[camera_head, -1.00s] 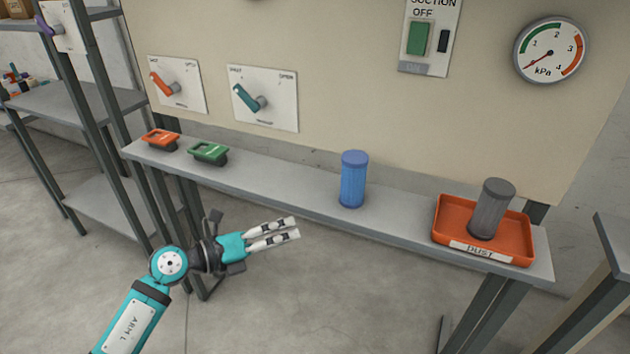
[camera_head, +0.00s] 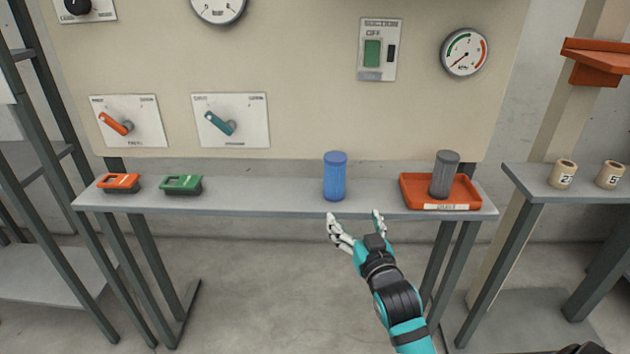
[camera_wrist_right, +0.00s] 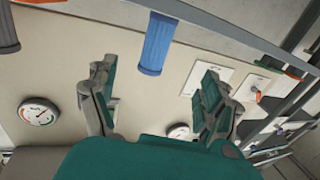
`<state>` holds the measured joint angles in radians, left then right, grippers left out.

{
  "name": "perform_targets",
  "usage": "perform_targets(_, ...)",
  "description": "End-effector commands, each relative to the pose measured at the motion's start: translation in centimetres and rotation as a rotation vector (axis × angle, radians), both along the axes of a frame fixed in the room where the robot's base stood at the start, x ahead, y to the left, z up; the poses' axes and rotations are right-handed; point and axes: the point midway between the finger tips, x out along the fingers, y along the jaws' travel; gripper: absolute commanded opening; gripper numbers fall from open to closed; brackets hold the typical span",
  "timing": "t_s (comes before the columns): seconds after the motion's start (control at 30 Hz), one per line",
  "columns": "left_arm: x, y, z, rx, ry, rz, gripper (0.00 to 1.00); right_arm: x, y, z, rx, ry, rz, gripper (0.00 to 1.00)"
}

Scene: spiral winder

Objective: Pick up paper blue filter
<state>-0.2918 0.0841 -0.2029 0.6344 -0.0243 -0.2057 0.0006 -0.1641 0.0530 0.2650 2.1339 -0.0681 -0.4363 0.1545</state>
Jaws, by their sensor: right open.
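The blue paper filter (camera_head: 335,177) is a ribbed blue cylinder standing upright on the narrow grey shelf (camera_head: 265,197). It also shows at the top middle of the right wrist view (camera_wrist_right: 157,43), ahead of the gap between my fingers. My right gripper (camera_head: 355,216) is open and empty in front of the shelf's front edge, a little below and right of the filter. Both fingers are spread in the right wrist view (camera_wrist_right: 153,78), apart from the filter. My left gripper is not in view.
An orange dust tray (camera_head: 408,193) holding a grey cylinder (camera_head: 445,175) stands right of the filter. The panel (camera_head: 300,60) with switches and gauges rises behind. Shelf room beside the filter is clear.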

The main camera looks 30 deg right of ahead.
Motion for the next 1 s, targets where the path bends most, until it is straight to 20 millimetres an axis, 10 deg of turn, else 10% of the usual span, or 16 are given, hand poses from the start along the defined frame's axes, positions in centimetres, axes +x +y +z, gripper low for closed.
perform_targets(1.0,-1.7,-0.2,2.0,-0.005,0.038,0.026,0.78,13.1,-4.3,0.9,-0.004,-0.013,-0.004,0.83)
